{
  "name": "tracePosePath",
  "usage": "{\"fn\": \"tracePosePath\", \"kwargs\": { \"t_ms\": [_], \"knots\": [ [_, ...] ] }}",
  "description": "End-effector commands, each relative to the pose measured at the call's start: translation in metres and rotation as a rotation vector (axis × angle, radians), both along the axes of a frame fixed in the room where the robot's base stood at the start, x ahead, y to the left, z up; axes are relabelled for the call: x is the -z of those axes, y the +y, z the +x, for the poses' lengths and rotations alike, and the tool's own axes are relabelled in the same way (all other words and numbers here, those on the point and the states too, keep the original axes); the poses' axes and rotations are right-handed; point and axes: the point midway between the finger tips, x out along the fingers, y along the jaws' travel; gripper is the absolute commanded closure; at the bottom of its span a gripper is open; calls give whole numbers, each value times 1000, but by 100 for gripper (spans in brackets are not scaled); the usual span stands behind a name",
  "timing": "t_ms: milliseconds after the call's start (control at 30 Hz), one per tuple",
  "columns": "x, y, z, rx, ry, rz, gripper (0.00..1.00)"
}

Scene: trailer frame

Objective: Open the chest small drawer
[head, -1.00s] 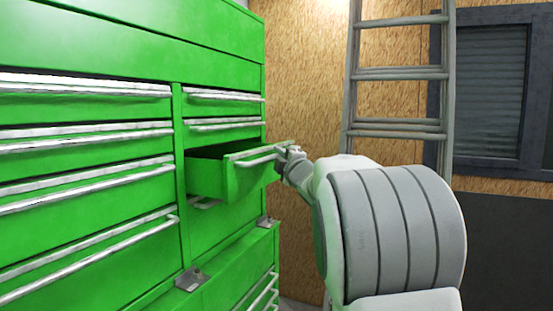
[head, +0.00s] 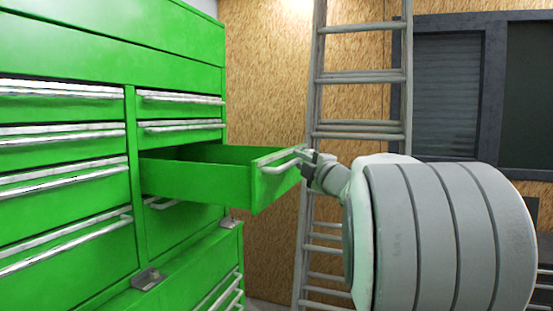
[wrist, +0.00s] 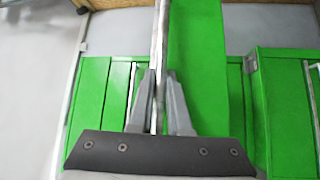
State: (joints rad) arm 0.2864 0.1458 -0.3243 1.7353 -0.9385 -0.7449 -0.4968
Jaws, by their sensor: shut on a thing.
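The green chest (head: 60,235) stands on the left in the head view. Its small drawer (head: 200,182) in the right column is pulled well out, and its inside shows empty where visible. My gripper (head: 308,160) is at the right end of the drawer's silver bar handle (head: 280,164). In the wrist view, the two grey fingers of my gripper (wrist: 158,95) are shut on the handle (wrist: 160,45), one on each side of the bar. The green drawer front (wrist: 200,70) lies just right of the handle there.
Other drawers with silver handles (head: 180,98) sit shut above and to the left. A lower green section (head: 190,265) juts out below the open drawer. A grey ladder (head: 360,77) leans on the wood-panel wall (head: 262,90) behind my arm.

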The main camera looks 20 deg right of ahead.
Motion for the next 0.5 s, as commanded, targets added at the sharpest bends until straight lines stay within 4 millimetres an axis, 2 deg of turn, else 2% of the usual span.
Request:
{"fn": "tracePosePath", "kwargs": {
  "t_ms": [33, 200, 500],
  "knots": [
    [1, -11, -10, 6, 2, 1, 100],
    [1, -32, -32, 4, 3, 1, 100],
    [1, -51, -51, 1, 2, 1, 100]
  ]
}}
